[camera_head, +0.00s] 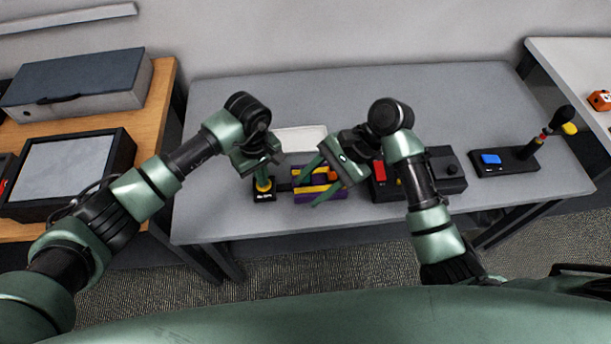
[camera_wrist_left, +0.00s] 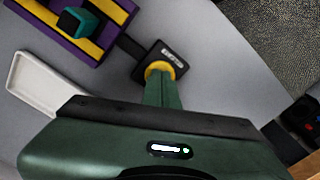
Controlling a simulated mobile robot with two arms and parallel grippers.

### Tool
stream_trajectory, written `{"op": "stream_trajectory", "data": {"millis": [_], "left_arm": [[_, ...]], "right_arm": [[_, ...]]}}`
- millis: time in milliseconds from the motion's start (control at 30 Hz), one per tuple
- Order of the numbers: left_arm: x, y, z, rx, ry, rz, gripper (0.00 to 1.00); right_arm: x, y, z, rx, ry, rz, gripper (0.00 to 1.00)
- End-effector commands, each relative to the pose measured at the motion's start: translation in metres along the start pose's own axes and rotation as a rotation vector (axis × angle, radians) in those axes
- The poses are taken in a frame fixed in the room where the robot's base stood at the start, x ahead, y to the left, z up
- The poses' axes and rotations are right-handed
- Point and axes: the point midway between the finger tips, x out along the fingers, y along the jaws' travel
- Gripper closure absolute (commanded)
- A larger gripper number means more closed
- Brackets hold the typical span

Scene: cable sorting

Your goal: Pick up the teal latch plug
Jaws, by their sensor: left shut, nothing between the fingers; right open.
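The teal latch plug looks to be the small teal-sided block with a black top (camera_wrist_left: 82,21) on the purple and yellow rack (camera_wrist_left: 112,10) in the left wrist view. I cannot make it out in the head view, where the right gripper partly covers the rack (camera_head: 322,196). My left gripper (camera_head: 262,182) is shut and empty, its fingertips at the yellow ring on a small black base (camera_head: 264,197) left of the rack. Whether they touch the ring is unclear. My right gripper (camera_head: 307,189) is open, its two fingers spread above the rack.
A white tray (camera_head: 302,139) lies behind the rack. Right of the rack stand a black box with a red block (camera_head: 379,172) and a black stand with a blue block (camera_head: 490,159). The left and back of the grey table (camera_head: 215,205) are clear.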

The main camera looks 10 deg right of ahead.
Motion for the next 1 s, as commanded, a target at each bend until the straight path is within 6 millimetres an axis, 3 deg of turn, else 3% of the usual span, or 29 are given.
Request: {"op": "stream_trajectory", "data": {"millis": [200,433,567,800,1000], "left_arm": [[0.001,-0.001,0.0,-0.001,0.0,-0.002,1.0],[0.001,-0.001,0.0,-0.001,0.001,-0.001,1.0],[0.001,0.0,0.0,-0.001,0.001,-0.001,1.0],[0.001,0.0,0.0,-0.001,0.001,-0.001,1.0],[0.001,0.0,0.0,-0.001,0.001,0.0,1.0]], "right_arm": [[-0.047,-0.035,-0.027,0.348,0.224,0.004,0.53],[-0.072,-0.05,-0.04,0.55,0.338,-0.036,0.53],[-0.062,-0.05,-0.045,0.578,0.35,-0.041,0.53],[-0.023,-0.048,-0.059,0.577,0.35,-0.04,0.53],[-0.009,-0.049,-0.063,0.576,0.35,-0.043,0.53]]}}
